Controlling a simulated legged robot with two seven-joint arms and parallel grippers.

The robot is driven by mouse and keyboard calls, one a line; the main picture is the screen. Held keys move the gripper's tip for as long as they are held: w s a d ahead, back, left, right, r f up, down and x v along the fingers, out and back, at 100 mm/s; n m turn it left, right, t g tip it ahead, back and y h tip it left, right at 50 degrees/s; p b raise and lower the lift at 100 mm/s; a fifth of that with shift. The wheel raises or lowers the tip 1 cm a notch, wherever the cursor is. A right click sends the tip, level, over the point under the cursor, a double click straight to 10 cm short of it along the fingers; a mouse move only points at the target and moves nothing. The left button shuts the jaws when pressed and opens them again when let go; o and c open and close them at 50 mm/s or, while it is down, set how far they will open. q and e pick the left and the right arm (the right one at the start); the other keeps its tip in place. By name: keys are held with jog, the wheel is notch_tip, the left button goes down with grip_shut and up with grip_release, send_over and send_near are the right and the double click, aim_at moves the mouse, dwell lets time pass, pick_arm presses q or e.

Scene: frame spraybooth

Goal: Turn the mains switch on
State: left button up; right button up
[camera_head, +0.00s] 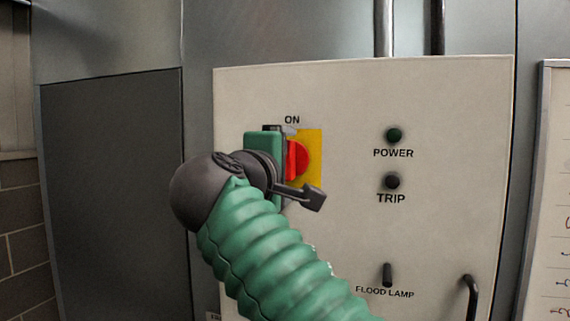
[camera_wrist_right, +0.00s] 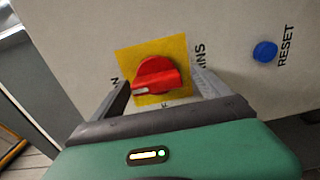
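The mains switch is a red rotary knob (camera_head: 299,160) on a yellow plate (camera_head: 314,145), on the pale panel's left part below the "ON" label. In the right wrist view the red knob (camera_wrist_right: 157,77) has a white mark at the left end of its handle, toward the lettering ending in "N". My right gripper (camera_head: 287,162) is at the knob, partly covering the plate. In the wrist view its two fingers (camera_wrist_right: 163,82) are apart on either side of the knob; contact is unclear. My left gripper is out of view.
The panel (camera_head: 450,130) also carries a dark green POWER lamp (camera_head: 394,135), a dark TRIP lamp (camera_head: 392,181), a FLOOD LAMP toggle (camera_head: 387,274) and a black handle (camera_head: 471,296). A blue RESET button (camera_wrist_right: 265,51) shows in the wrist view. A whiteboard (camera_head: 550,200) stands at the right.

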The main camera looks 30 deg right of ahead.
jog(key=shift+r, duration=0.1)
jog(key=b+v, duration=0.2)
jog(key=v, duration=1.5)
